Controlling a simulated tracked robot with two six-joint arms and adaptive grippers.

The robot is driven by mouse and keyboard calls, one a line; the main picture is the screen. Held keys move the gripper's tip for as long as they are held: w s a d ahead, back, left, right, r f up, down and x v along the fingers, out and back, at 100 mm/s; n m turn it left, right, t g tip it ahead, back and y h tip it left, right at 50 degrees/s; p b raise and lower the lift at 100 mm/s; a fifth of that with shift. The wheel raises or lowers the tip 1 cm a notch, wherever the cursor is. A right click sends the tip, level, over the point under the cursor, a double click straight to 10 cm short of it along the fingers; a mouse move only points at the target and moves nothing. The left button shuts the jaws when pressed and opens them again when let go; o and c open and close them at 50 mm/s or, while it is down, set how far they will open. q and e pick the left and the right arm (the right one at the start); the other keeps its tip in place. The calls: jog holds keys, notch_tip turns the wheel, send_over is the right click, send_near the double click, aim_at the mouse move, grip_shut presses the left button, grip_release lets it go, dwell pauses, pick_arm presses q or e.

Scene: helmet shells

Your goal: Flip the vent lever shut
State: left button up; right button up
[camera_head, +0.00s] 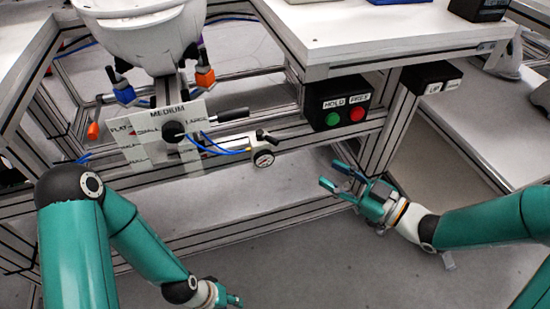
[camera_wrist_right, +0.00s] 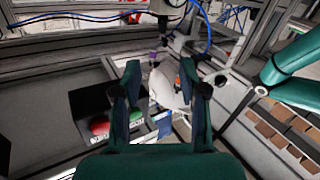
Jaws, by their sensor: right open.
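A small black lever (camera_head: 267,136) sits on the valve fitting above a round pressure gauge (camera_head: 263,158), on the frame's lower rail. It is the likeliest vent lever, but no label on it can be read. My right gripper (camera_head: 335,176) is open and empty, to the right of the gauge and lower, apart from it. In the right wrist view its two fingers (camera_wrist_right: 160,75) stand apart, with a white helmet shell behind them; I cannot make out the lever there. My left gripper (camera_head: 232,300) is at the bottom edge, partly cut off; its fingers are too small to judge.
A black box with green and red buttons (camera_head: 341,102) hangs right of the gauge. A selector plate (camera_head: 158,138) with a black knob and blue hoses is to its left. A white helmet shell (camera_head: 143,35) sits above. The space before the gauge is clear.

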aim_at(275, 140)
jog(key=x, duration=0.5)
jog(key=b+x, duration=0.1)
jog(key=x, duration=0.5)
jog(key=b+x, duration=0.1)
jog(key=x, duration=0.4)
jog(key=shift+a+r, duration=0.3)
jog(key=shift+a, duration=0.15)
